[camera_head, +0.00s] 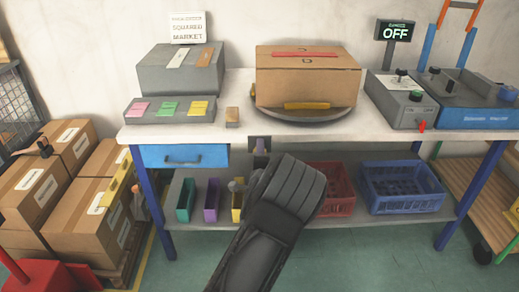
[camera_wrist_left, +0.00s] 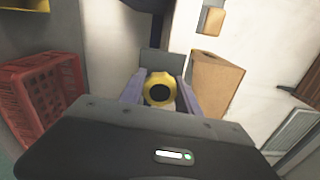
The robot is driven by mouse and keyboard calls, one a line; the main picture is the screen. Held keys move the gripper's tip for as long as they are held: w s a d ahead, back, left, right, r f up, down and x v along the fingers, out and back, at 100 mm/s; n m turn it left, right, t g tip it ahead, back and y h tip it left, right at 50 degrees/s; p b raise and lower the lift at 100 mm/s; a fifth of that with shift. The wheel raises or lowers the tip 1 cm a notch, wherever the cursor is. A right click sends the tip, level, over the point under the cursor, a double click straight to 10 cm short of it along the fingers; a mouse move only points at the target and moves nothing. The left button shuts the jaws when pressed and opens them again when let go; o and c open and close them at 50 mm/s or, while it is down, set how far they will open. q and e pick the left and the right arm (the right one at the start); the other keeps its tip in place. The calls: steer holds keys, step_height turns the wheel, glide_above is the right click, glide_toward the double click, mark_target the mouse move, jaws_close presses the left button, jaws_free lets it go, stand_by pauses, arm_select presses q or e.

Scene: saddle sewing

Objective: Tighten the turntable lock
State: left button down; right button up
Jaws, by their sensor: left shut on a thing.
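The turntable (camera_head: 303,117) is a round grey disc near the table's front edge, with a cardboard box on it. In the left wrist view, a round yellow knob with a black centre (camera_wrist_left: 160,88) sits between the two purple-grey fingers of my left gripper (camera_wrist_left: 160,103). The fingers are shut on this knob, which I take to be the turntable lock. In the head view, my dark left wrist rises in front of the table edge below the turntable and hides the knob. A small grey-purple piece (camera_head: 260,145) shows at that edge. My right gripper is not in view.
The cardboard box (camera_head: 306,78) has red and yellow strips. A control box (camera_head: 402,97) and an OFF sign (camera_head: 395,31) stand at right. Below are a red crate (camera_head: 338,190), a blue crate (camera_head: 401,187) and coloured bins. Stacked cartons (camera_head: 75,190) stand at left.

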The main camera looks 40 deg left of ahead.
arm_select(q)
steer(key=shift+m, duration=0.8)
steer(key=c, duration=0.9)
jaws_free()
steer(key=shift+o, duration=0.2)
steer(key=v, duration=0.7)
steer(key=shift+s+d+p, duration=0.3)
steer(key=shift+p, duration=0.1)
